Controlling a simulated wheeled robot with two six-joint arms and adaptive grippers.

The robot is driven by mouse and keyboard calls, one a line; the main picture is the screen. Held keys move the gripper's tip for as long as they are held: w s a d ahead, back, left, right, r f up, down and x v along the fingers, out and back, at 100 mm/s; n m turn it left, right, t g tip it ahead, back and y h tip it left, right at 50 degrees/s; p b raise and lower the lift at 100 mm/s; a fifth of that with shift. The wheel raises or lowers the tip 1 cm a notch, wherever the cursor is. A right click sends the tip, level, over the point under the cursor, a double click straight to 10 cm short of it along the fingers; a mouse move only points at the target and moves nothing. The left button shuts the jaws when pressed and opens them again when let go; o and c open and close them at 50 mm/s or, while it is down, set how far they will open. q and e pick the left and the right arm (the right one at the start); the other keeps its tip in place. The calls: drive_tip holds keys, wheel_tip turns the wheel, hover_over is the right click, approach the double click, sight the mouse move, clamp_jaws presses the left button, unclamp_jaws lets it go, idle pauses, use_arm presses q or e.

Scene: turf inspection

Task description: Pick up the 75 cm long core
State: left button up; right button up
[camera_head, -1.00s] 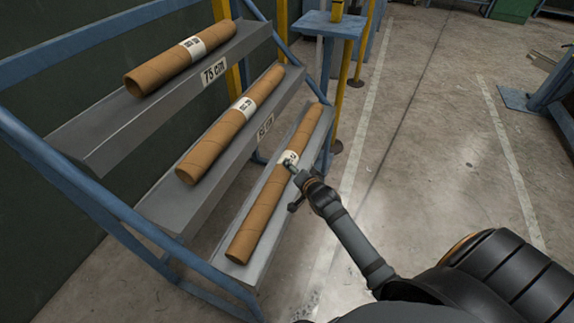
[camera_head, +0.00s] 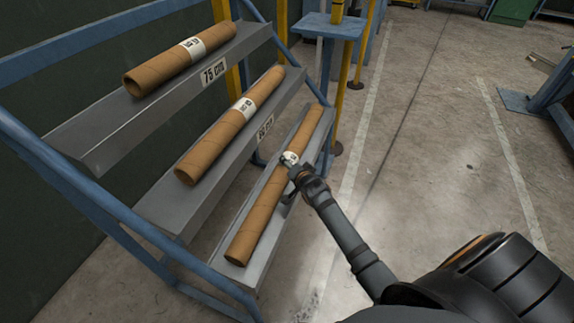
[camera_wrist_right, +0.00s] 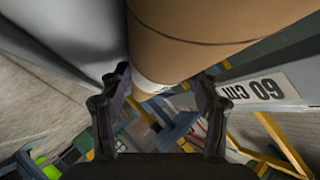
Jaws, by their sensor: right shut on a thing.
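The blue rack holds three brown cardboard cores with white labels. The top core (camera_head: 165,70) lies on the shelf whose front plate reads 75 cm (camera_head: 214,72). The middle core (camera_head: 215,142) lies on the shelf whose plate reads 60 cm (camera_wrist_right: 254,90). The bottom core (camera_head: 256,218) lies along the lowest shelf, whose own plate I cannot see. My right gripper (camera_head: 291,163) is shut on the bottom core near its white label. In the right wrist view the core (camera_wrist_right: 185,35) runs between the fingers. The core still appears to rest on its shelf. My left gripper is not in view.
The metal shelves (camera_head: 160,205) step down toward the right, framed by blue bars (camera_head: 110,208). A small blue stand (camera_head: 335,25) and yellow posts are behind the rack. The concrete floor (camera_head: 430,160) to the right is clear, with painted white lines.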

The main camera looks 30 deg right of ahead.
clamp_jaws()
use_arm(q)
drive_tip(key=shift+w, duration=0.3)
use_arm(e)
drive_tip(key=shift+r, duration=0.1)
drive_tip(key=shift+w+r, duration=0.1)
drive_tip(key=shift+r, duration=0.45)
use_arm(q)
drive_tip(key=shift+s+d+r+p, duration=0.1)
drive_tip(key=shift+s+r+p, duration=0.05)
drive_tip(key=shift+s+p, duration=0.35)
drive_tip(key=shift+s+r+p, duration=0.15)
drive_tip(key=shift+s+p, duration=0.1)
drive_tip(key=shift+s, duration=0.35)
use_arm(e)
drive_tip(key=w+d+r, duration=0.6)
drive_tip(key=d+r, duration=0.6)
drive_tip(key=shift+d, duration=0.35)
